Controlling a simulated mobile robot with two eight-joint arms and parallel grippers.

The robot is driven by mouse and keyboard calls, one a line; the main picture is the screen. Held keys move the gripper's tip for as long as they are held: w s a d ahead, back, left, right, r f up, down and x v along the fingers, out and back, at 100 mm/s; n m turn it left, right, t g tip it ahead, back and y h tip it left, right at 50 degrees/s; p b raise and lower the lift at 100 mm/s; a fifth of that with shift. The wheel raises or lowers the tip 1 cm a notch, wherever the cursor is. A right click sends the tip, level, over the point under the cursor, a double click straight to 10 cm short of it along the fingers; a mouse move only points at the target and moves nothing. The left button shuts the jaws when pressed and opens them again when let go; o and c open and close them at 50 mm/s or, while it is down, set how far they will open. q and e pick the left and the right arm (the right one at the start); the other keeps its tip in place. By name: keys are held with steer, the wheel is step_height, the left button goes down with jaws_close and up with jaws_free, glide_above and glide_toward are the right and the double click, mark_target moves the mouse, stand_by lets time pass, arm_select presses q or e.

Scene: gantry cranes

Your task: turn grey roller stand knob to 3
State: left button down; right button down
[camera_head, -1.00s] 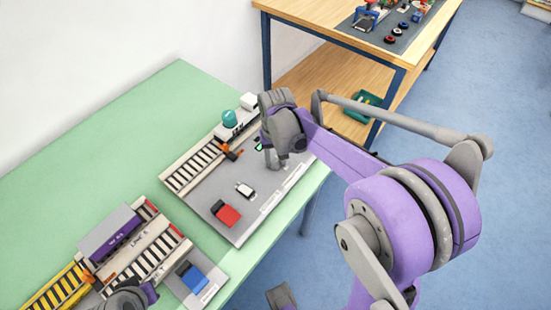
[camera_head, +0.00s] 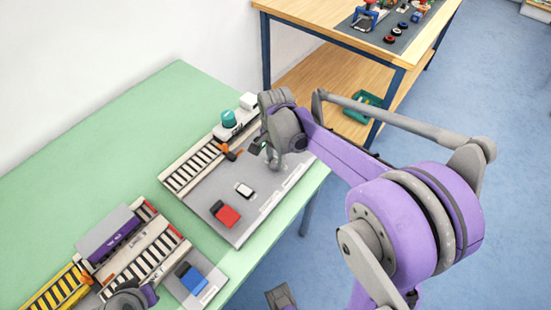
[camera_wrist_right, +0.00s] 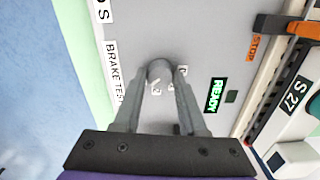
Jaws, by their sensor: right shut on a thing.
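The grey roller stand (camera_head: 215,190) sits on the green table, with a track of rollers along its far side. In the right wrist view its knob (camera_wrist_right: 159,72) is a small round grey piece on the grey panel (camera_wrist_right: 190,45). My right gripper (camera_wrist_right: 160,80) is shut on the knob, one finger on each side. In the head view my right gripper (camera_head: 270,160) reaches down to the stand's right part and hides the knob. White number labels beside the knob are partly covered by the fingers. My left gripper (camera_head: 130,298) is partly in view at the bottom left; its fingers do not show clearly.
A green READY display (camera_wrist_right: 216,95) and an orange STOP label (camera_wrist_right: 253,47) are near the knob. A red block (camera_head: 226,214) and a white piece (camera_head: 244,190) are on the panel. A wooden bench (camera_head: 340,40) is behind.

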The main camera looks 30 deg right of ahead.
mark_target(276, 162)
steer(key=shift+m, duration=0.9)
steer(key=shift+c, duration=2.3)
jaws_free()
steer(key=shift+r, duration=0.15)
arm_select(q)
steer(key=shift+r+p, duration=0.55)
steer(key=shift+r, duration=0.05)
arm_select(e)
step_height(276, 162, up, 11)
steer(key=shift+f, duration=0.2)
